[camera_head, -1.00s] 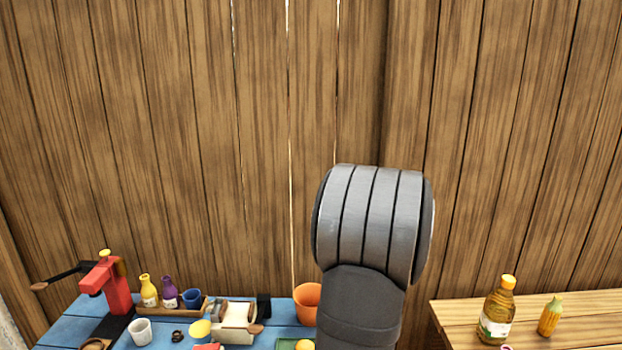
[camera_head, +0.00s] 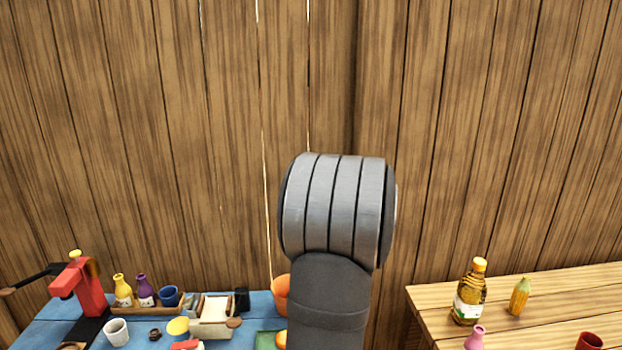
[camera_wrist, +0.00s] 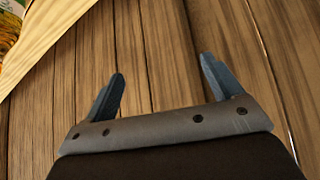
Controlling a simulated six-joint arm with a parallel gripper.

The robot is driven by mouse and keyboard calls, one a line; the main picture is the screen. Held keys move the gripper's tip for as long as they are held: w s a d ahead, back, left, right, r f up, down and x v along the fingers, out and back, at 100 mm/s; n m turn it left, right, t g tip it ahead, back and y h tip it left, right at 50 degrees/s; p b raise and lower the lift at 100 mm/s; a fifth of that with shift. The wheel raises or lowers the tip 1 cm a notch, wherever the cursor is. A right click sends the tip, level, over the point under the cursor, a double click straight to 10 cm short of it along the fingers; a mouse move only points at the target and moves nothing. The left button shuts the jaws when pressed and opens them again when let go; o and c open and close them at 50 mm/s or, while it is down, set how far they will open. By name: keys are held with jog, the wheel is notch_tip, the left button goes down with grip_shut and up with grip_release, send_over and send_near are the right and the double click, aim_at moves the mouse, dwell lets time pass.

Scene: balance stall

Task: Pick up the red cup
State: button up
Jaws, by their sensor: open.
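A red cup (camera_head: 589,341) stands on the wooden table at the lower right of the head view, partly cut off by the bottom edge. My gripper (camera_wrist: 160,78) is open and empty in the wrist view, its two fingers spread before wooden planks. In the head view only a link of my arm shows in the middle; the gripper itself is out of that picture. The red cup does not show in the wrist view.
The wooden table (camera_head: 566,287) also holds an oil bottle (camera_head: 468,300), a corn cob (camera_head: 519,296) and a pink bottle (camera_head: 474,338). The blue table (camera_head: 42,335) at left holds a white cup (camera_head: 116,332), a blue cup (camera_head: 168,296), a red press (camera_head: 84,288) and an orange pot (camera_head: 281,294).

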jog(key=shift+c, duration=0.9)
jog(key=shift+r, duration=0.1)
